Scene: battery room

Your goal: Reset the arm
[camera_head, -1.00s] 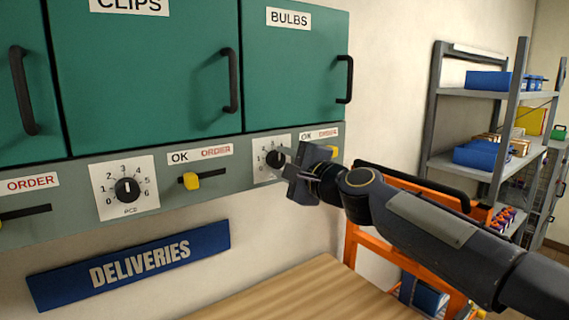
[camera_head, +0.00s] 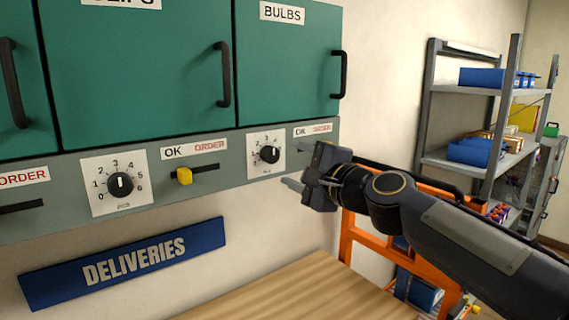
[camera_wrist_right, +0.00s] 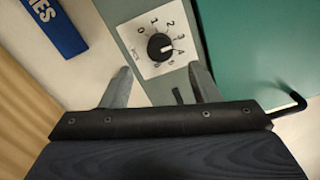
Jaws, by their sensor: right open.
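My right gripper (camera_head: 302,186) is in front of the grey panel strip under the green cabinets, just below and to the right of the right-hand dial (camera_head: 269,154). In the right wrist view its two fingers are spread with nothing between them (camera_wrist_right: 160,88), and the dial (camera_wrist_right: 160,47) shows beyond the fingertips, apart from them. My right arm (camera_head: 440,225) reaches in from the right. My left gripper is not in view.
A left dial (camera_head: 121,185) and a yellow slider (camera_head: 184,176) sit on the strip. Green doors with black handles (camera_head: 224,75) are above. A DELIVERIES sign (camera_head: 125,262) and wooden tabletop (camera_head: 290,290) are below. A grey shelf (camera_head: 470,165) and orange frame (camera_head: 360,240) stand right.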

